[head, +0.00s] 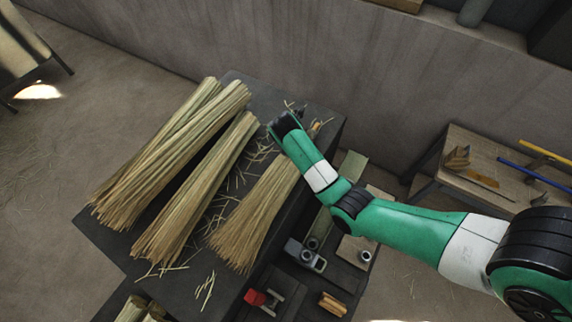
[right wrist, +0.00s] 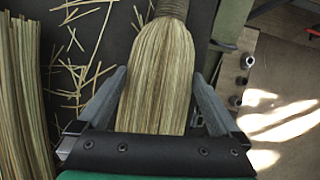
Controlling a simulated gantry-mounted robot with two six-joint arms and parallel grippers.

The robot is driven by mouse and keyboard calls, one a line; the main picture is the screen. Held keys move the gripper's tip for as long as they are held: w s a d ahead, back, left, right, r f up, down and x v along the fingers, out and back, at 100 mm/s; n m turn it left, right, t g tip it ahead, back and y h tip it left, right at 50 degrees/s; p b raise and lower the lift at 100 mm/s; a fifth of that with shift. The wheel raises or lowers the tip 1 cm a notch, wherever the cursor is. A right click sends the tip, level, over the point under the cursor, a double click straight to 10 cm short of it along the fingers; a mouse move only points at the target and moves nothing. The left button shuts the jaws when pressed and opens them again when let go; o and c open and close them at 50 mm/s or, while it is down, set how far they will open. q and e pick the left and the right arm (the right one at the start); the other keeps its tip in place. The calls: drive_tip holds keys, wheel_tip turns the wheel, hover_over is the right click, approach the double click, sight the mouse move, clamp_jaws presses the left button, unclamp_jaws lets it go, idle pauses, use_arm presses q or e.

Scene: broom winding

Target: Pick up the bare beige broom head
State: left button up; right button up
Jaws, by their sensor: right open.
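The beige broom head (head: 252,213) lies on the dark table, the rightmost of the straw bundles in the head view. My right gripper (head: 286,124) is over its upper part and hides some of it. In the right wrist view the broom head (right wrist: 155,85) spreads between the two fingers of my open right gripper (right wrist: 160,74), with a dark band around its narrow end at the top. I cannot tell the height of the fingers above the table. My left gripper is not in view.
Other straw bundles (head: 165,160) (head: 195,190) lie left of the broom head. Loose straws (head: 205,290) are scattered on the dark table (head: 90,235). Metal fittings (head: 305,255) and a red part (head: 255,298) sit right of it. A wooden bench (head: 500,150) stands at the right.

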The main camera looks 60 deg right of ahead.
drive_tip(key=shift+b+x, duration=0.55)
drive_tip(key=shift+x, duration=0.6)
drive_tip(key=shift+d+f, duration=0.2)
drive_tip(key=shift+f, duration=0.2)
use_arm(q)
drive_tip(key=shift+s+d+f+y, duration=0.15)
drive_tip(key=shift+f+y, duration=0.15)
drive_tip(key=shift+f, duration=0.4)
use_arm(e)
drive_tip(key=shift+r, duration=0.1)
